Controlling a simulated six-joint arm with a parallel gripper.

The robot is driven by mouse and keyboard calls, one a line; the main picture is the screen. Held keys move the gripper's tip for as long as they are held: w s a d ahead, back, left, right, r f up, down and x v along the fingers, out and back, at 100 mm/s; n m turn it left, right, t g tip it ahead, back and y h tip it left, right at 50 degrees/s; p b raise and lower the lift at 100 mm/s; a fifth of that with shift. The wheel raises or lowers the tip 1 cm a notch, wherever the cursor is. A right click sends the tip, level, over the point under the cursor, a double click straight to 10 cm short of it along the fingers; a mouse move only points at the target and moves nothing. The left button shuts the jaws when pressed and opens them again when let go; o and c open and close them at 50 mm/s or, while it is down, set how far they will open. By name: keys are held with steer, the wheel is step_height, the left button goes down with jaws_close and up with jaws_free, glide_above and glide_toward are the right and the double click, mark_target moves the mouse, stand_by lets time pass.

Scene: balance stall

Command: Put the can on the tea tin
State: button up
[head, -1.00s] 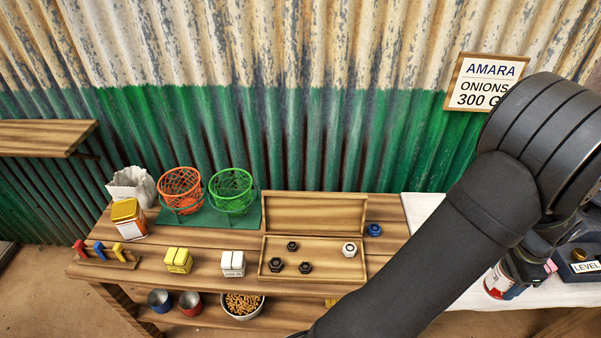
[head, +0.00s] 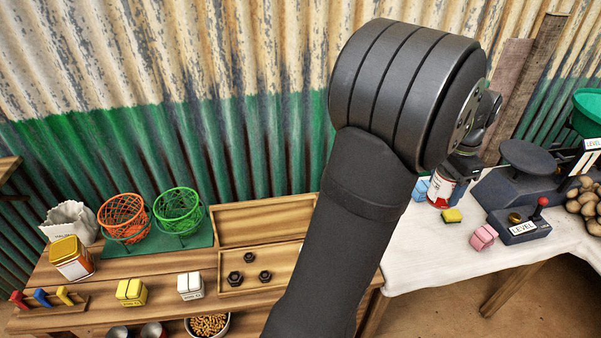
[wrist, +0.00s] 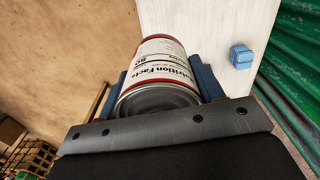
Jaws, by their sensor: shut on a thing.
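The can (head: 438,192), white and red with a printed label, is at my gripper (head: 455,176) above the white-covered table, right of my arm in the head view. In the wrist view the can (wrist: 158,75) lies between the blue fingers of my gripper (wrist: 160,85), which is shut on it. The tea tin is probably the orange and white tin with a gold lid (head: 72,258), standing on the wooden bench at the left, far from my gripper. Its label is too small to read.
Orange (head: 124,217) and green (head: 179,211) wire baskets stand behind and right of the tin, beside a white bag (head: 68,222). Yellow (head: 131,291) and white (head: 190,285) blocks and a wooden box (head: 262,224) are to its right. A scale (head: 528,158) is on the white table.

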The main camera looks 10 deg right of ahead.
steer(key=w+a+n, duration=0.6)
steer(key=w+a, duration=1.8)
steer(key=a, duration=0.4)
steer(key=w+a+n, duration=0.2)
steer(key=a, duration=1)
steer(key=w+a+n, duration=0.1)
steer(key=w+a, duration=0.1)
steer(key=a, duration=0.9)
steer(key=n, duration=0.6)
glide_above(69, 255)
step_height(69, 255, down, 12)
steer(key=shift+f, duration=2.05)
